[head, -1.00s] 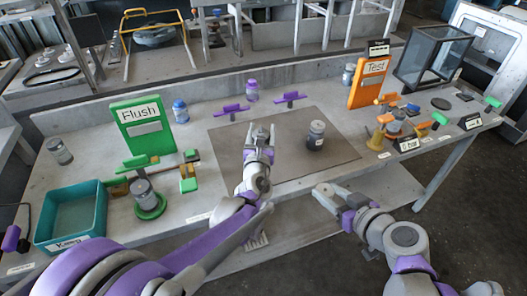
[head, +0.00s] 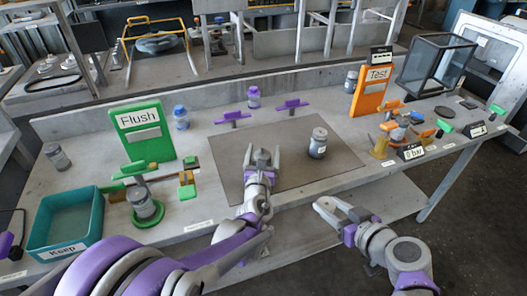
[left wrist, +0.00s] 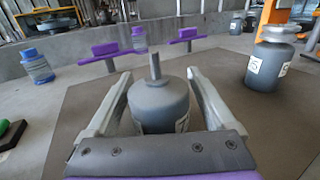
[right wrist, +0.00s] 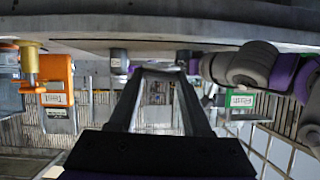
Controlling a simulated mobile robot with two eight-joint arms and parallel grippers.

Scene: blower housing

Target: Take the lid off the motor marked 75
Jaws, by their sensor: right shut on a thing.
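A grey motor (left wrist: 160,105) with a thin upright shaft stands on the brown mat between the fingers of my left gripper (left wrist: 158,78); part of its label shows at its right side, unreadable. In the head view my left gripper (head: 263,155) is open, low over the mat, and hides this motor. A second grey motor (head: 318,143) with a light cap stands upright on the mat to its right; in the left wrist view (left wrist: 271,65) its label shows a 5. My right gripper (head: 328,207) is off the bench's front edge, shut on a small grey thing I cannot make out.
Green Flush board (head: 145,130) and teal Keep tray (head: 68,215) are at left. Orange Test board (head: 370,90) and glass case (head: 436,64) are at right. Purple stands (head: 292,104) and a blue-capped bottle (head: 180,117) are behind the mat (head: 300,180).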

